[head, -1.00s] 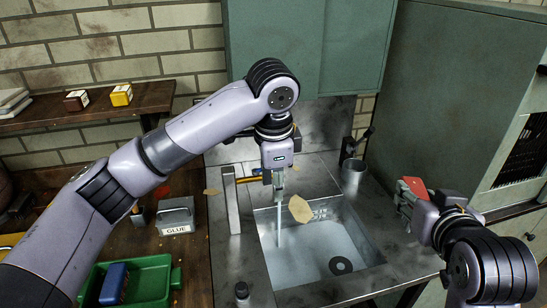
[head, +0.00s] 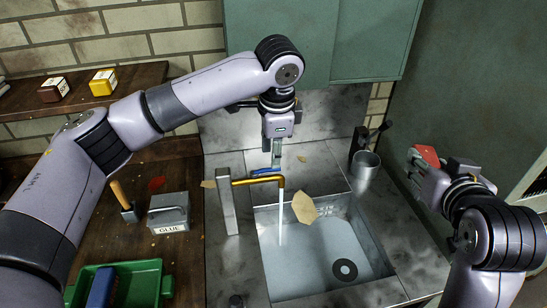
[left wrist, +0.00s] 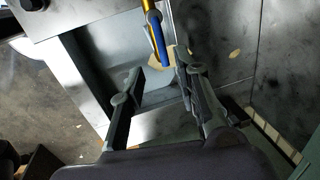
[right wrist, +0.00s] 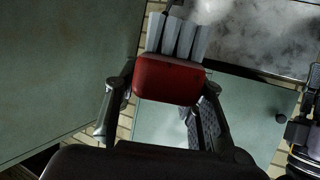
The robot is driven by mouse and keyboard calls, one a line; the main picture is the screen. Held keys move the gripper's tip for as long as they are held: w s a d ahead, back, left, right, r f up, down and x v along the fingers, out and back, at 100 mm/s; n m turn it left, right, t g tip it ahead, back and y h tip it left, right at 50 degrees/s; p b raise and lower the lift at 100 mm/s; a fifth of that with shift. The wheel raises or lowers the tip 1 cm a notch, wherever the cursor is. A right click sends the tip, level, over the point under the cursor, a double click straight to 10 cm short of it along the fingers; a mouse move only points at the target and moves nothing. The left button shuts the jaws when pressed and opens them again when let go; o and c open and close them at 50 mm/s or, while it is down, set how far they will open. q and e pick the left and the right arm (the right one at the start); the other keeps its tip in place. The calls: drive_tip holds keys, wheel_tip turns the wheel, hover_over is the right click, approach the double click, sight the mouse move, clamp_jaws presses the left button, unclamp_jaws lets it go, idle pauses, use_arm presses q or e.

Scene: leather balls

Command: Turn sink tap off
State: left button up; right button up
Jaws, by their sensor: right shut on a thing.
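The tap has a grey post (head: 228,200), a brass spout (head: 258,181) and a blue lever (head: 268,171). Water (head: 281,222) runs from the spout into the steel sink (head: 375,240). My left gripper (head: 277,165) points down just behind the lever. In the left wrist view its fingers (left wrist: 160,72) are apart with nothing between them, and the blue lever (left wrist: 160,42) shows beyond the tips. My right gripper (head: 422,160), right of the sink, is shut on a red thing with pale prongs (right wrist: 168,78), held clear of the counter.
A metal cup (head: 364,168) stands at the sink's back right corner. A glue box (head: 168,212) and a green tray (head: 140,285) are on the bench at left. A tan scrap (head: 305,208) shows over the sink. A green cabinet (head: 310,40) hangs above.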

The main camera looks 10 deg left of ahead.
sight(274, 170)
use_arm(q)
drive_tip(key=f, duration=0.1)
drive_tip(key=w+f, duration=0.1)
drive_tip(key=f, duration=0.2)
drive_tip(key=shift+w+a+f+p, duration=0.1)
drive_tip(key=shift+w+a+p, duration=0.1)
drive_tip(key=shift+w+p, duration=0.2)
drive_tip(key=shift+s+f, duration=0.3)
drive_tip(key=shift+f, duration=0.05)
drive_tip(key=shift+w, duration=0.1)
clamp_jaws()
